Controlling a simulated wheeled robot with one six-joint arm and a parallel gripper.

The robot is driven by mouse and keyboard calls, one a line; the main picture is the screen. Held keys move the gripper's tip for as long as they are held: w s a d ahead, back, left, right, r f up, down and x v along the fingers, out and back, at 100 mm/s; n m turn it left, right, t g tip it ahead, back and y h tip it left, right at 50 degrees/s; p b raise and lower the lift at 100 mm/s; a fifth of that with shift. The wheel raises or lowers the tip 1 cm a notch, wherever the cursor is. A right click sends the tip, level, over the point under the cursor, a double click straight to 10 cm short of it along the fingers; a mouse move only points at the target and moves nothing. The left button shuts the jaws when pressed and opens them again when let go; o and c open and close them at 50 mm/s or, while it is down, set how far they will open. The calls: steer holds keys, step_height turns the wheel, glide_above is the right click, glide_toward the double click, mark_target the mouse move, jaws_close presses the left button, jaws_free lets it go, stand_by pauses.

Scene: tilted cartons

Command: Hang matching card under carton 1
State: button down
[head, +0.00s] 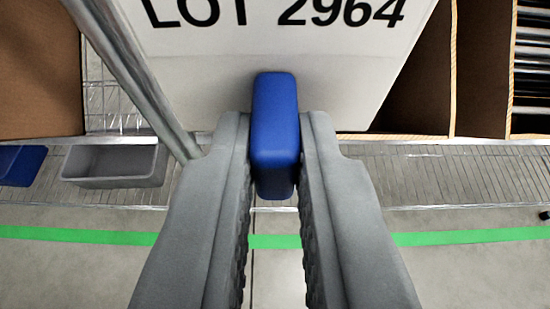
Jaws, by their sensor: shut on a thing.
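My gripper (275,150) is in the lower middle of the head view. Its two grey fingers are shut on a blue block-like grip (275,125). A white card (210,75) with the black print "LOT 2964" stands just beyond the blue grip, which overlaps the card's lower edge. The top of the card is cut off by the frame. Brown cartons show behind it, one at the left (38,70) and an open one at the right (420,95). No carton number is visible.
A wire rack shelf (450,170) runs across behind the card. A grey bin (115,163) and a blue bin (20,163) sit at the left. A slanted metal bar (135,75) passes close to the card's left side. A green line (450,237) crosses the open floor.

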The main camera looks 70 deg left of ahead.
steer(key=shift+w+a+f, duration=0.25)
steer(key=shift+w+a, duration=0.45)
steer(key=shift+a, duration=0.95)
steer(key=shift+w+a+f, duration=0.25)
steer(key=shift+w+a, duration=0.4)
steer(key=shift+a, duration=1)
steer(key=shift+w+a+f, duration=0.25)
steer(key=shift+w+a, duration=0.45)
steer(key=shift+a, duration=0.95)
steer(key=shift+f, duration=0.1)
steer(key=c, duration=1.4)
jaws_free()
steer(key=shift+d, duration=0.1)
